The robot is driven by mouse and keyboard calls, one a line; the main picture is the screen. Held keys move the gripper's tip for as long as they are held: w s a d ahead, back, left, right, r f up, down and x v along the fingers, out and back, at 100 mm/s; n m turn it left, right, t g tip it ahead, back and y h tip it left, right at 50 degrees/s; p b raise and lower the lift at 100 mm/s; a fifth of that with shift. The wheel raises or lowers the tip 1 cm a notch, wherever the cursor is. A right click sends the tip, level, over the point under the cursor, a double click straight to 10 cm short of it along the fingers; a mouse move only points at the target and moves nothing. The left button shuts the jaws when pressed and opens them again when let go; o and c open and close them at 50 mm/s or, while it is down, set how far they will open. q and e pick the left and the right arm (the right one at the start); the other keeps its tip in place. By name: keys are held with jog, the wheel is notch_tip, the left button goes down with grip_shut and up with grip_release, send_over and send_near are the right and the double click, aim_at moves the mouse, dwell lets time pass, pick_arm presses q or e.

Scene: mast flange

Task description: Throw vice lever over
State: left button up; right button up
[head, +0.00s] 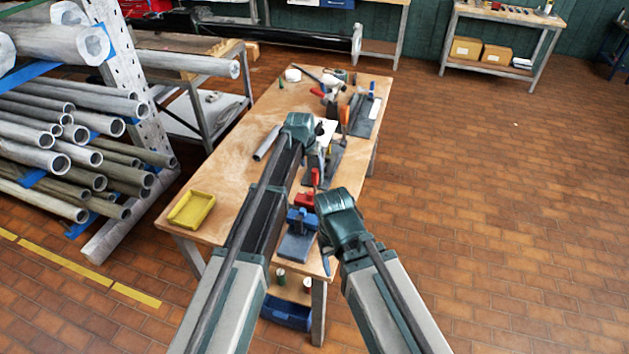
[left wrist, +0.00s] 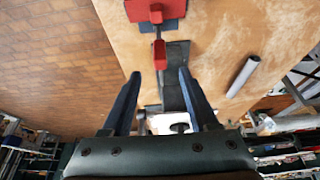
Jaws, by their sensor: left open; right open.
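A small vice with a blue body (head: 300,222) and a red top part (head: 305,200) stands at the near end of the wooden bench. A red part on a dark base (left wrist: 155,12) shows at the top of the left wrist view. A red lever (left wrist: 160,55) stands on a dark grey fixture plate (left wrist: 178,65), ahead of my left gripper (left wrist: 160,80). My left gripper (head: 318,135) is open above the fixtures, its fingers apart with nothing gripped. My right gripper (head: 326,240) is open beside the blue vice; its fingers are largely hidden. I cannot tell which red part is the vice lever.
The wooden bench (head: 235,165) carries a yellow tray (head: 191,210), a loose grey tube (head: 267,143) and more clamps (head: 362,110) at its far end. A rack of metal pipes (head: 70,140) stands to the left. The brick floor (head: 490,200) to the right is clear.

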aim_at(314, 172)
pick_arm(q)
jog(key=b+x, duration=0.8)
jog(key=x, duration=0.2)
jog(key=shift+f, duration=0.1)
grip_shut()
dwell(1.2)
